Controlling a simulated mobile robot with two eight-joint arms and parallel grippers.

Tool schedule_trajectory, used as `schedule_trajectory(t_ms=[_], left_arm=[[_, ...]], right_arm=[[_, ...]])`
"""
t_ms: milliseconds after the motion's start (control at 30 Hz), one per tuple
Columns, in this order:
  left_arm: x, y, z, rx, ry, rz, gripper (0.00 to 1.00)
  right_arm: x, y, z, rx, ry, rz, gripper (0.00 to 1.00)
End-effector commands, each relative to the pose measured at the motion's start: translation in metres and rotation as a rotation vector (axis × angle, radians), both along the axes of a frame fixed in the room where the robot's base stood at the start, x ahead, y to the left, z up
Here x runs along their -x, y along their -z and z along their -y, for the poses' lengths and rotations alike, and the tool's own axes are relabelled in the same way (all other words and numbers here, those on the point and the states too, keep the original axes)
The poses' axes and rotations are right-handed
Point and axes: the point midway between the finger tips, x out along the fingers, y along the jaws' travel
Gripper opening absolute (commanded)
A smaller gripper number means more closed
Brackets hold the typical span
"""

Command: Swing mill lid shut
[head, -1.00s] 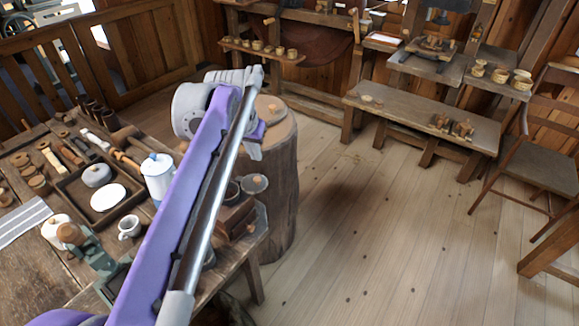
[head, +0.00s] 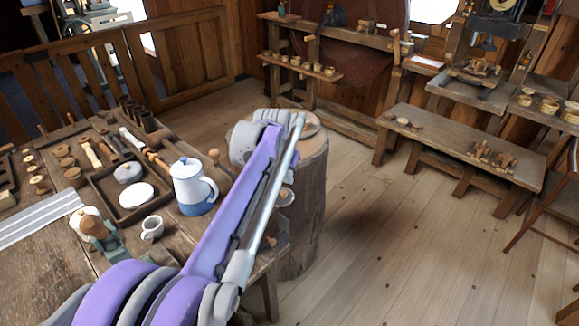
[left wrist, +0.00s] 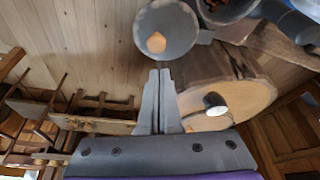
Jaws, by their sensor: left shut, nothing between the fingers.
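The mill lid is a grey round disc (left wrist: 168,45) with a wooden knob, at the top of the left wrist view. In the head view a small part of it (head: 286,198) shows past my arm, near the table's right end. A dark rounded body (left wrist: 228,12), probably the mill, is beside the lid and cut off by the frame edge. My left gripper (left wrist: 160,72) is shut and empty. Its tips point at the lid's near rim in the left wrist view; I cannot tell if they touch. My arm hides most of the mill in the head view.
A wooden stump (head: 308,215) stands close behind the table's right end. On the table are a white and blue pot (head: 192,188), a white cup (head: 152,228) and a tray (head: 105,202) with a white plate. The floor (head: 400,255) to the right is clear.

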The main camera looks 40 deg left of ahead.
Motion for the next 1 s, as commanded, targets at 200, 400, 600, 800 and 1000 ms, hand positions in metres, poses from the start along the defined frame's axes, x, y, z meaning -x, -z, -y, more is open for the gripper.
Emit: schedule_trajectory(t_ms=[200, 400, 600, 800, 1000], left_arm=[[0.013, 0.003, 0.004, 0.0, 0.0, 0.0, 0.0], [0.014, 0.003, 0.004, 0.0, 0.0, 0.0, 0.0], [0.014, 0.003, 0.004, 0.0, 0.003, 0.0, 0.0], [0.017, 0.002, 0.004, 0.001, 0.04, 0.001, 0.0], [0.018, 0.003, 0.005, 0.0, 0.069, 0.001, 0.0]], right_arm=[[0.0, 0.001, 0.0, 0.0, 0.0, 0.0, 0.54], [0.0, 0.001, 0.0, 0.0, 0.0, 0.0, 0.54], [0.0, 0.0, 0.0, 0.0, 0.0, 0.0, 0.54], [0.0, -0.004, 0.0, 0.0, 0.0, 0.001, 0.54], [0.0, -0.005, 0.0, 0.0, 0.0, 0.002, 0.54]])
